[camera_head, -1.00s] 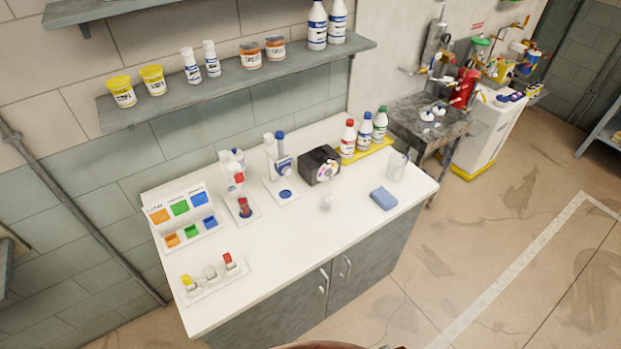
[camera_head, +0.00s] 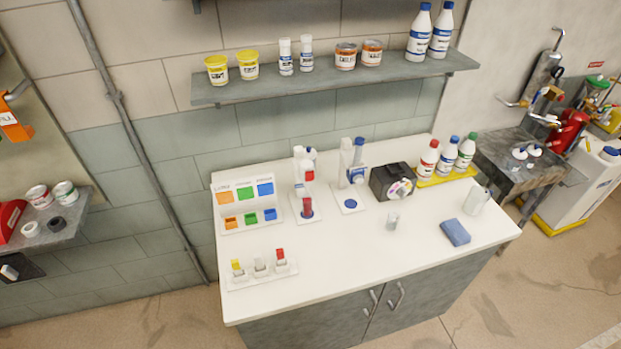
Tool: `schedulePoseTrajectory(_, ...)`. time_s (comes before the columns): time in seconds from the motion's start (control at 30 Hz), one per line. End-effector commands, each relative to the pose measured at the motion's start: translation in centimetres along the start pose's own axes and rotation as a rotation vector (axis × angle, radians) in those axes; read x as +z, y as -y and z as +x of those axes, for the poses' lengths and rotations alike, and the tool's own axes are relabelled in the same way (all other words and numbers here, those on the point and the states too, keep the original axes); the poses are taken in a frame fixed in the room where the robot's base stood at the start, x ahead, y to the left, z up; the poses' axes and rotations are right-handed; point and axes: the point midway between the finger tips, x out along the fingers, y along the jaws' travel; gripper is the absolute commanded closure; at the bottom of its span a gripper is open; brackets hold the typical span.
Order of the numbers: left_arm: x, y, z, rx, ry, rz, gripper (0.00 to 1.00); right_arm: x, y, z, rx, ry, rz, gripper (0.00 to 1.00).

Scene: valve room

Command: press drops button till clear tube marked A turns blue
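Two white dispenser-like devices stand on the white counter: one with red parts (camera_head: 309,176) has a dark red tube (camera_head: 307,207) at its foot, and one with blue parts (camera_head: 357,176) has a round blue spot (camera_head: 351,203) on its base. A white rack (camera_head: 262,276) at the counter's front left holds small tubes with yellow (camera_head: 237,265), whitish (camera_head: 260,264) and red (camera_head: 281,256) tops. A small clear container (camera_head: 392,221) stands mid-counter. I cannot read a mark A or pick out a drops button at this size. Neither gripper is in view.
The white counter (camera_head: 350,262) has free room in front. A colour-coded holder (camera_head: 249,208) stands at its back left, a black box with a dial (camera_head: 391,182) right of the devices, capped bottles on a yellow tray (camera_head: 447,177), a blue sponge (camera_head: 455,232). A shelf (camera_head: 330,82) hangs above.

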Motion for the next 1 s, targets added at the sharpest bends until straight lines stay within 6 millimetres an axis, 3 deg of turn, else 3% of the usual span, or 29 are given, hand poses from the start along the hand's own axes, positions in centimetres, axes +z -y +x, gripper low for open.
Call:
schedulePoseTrajectory(0.27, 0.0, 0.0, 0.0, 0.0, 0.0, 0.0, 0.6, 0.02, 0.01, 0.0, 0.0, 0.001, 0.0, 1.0)
schedulePoseTrajectory(0.87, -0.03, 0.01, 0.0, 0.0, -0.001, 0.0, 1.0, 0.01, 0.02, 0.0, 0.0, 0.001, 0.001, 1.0)
schedulePoseTrajectory(1.0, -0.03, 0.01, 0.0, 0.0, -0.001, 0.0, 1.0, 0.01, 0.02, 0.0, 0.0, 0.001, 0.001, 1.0)
